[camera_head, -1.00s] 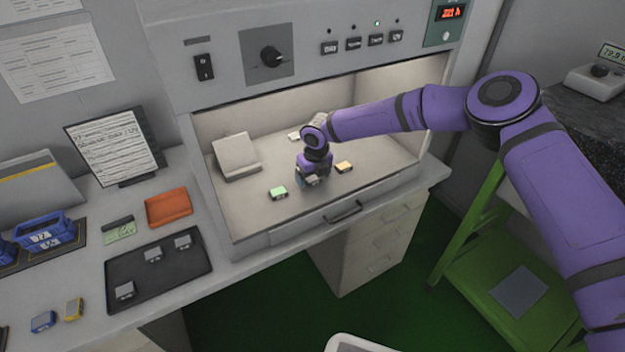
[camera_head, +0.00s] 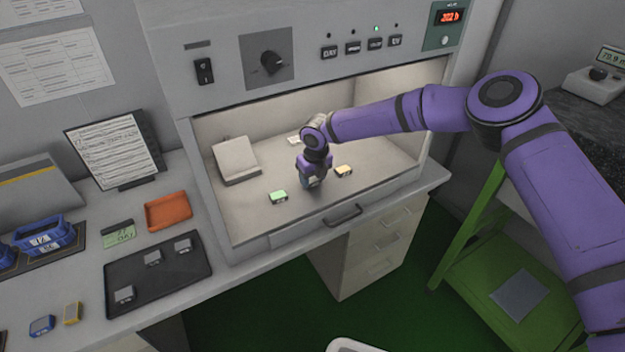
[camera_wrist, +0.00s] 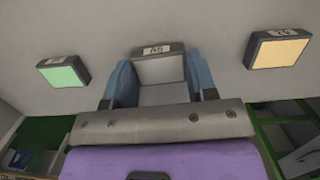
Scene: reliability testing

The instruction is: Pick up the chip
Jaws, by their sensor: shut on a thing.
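My gripper (camera_head: 313,182) is inside the lit chamber, pointing down at its floor. In the wrist view its two blue fingers (camera_wrist: 160,88) are shut on a grey chip (camera_wrist: 160,68) with a small label on its edge. A green-topped chip (camera_head: 278,197) lies to the left of the gripper, and also shows in the wrist view (camera_wrist: 63,74). A yellow-orange chip (camera_head: 344,170) lies to the right, and also shows in the wrist view (camera_wrist: 280,50). I cannot tell whether the held chip is clear of the floor.
A grey slanted block (camera_head: 237,160) stands at the chamber's left, and a small pale item (camera_head: 294,140) lies behind my gripper. The chamber's front lip with a handle (camera_head: 343,215) is close in front. Outside on the left are a dark tray (camera_head: 150,290) with grey chips and an orange tray (camera_head: 168,210).

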